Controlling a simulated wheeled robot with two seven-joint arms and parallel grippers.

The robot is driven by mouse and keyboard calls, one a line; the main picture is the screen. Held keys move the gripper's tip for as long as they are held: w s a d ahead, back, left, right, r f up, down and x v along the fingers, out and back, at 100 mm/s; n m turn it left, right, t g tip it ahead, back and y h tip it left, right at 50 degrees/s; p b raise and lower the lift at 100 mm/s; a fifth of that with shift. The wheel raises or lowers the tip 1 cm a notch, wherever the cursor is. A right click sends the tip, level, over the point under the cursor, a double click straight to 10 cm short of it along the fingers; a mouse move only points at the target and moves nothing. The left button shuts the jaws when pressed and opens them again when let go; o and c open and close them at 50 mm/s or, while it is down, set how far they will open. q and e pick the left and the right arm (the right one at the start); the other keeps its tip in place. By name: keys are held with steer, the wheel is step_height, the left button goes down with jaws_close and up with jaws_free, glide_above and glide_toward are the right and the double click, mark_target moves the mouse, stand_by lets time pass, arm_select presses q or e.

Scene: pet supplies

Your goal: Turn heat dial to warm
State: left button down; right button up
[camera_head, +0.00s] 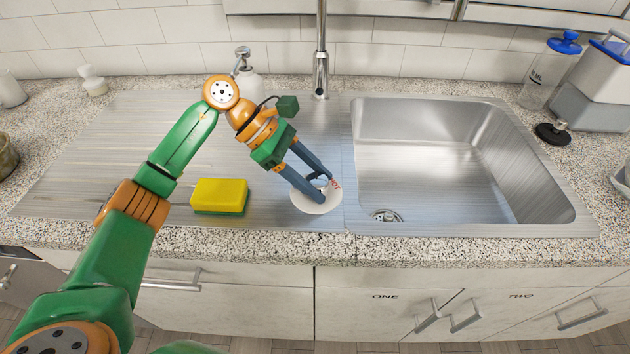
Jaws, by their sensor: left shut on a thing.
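A round white dial plate (315,208) lies on the steel drainboard just left of the sink basin. It has small red marks near its right edge and a dark knob at its middle, mostly hidden by my fingers. My left gripper (324,187) reaches down to it from the upper left, with its two blue-grey fingers shut on the dial's knob. The marks are too small to read, so I cannot tell the setting. My right gripper is not in view.
A yellow and green sponge (219,195) lies left of the dial. The empty sink basin (450,160) is to the right. A faucet (320,60) and a soap dispenser (250,82) stand behind. A blue-lidded bottle (545,75) stands at the back right.

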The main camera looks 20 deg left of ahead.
arm_select(q)
steer(key=shift+f, duration=0.1)
stand_by(0.5)
steer(key=shift+c, duration=1.1)
jaws_free()
steer(key=shift+d, duration=0.1)
steer(key=b+v, duration=0.1)
steer(key=v, duration=0.6)
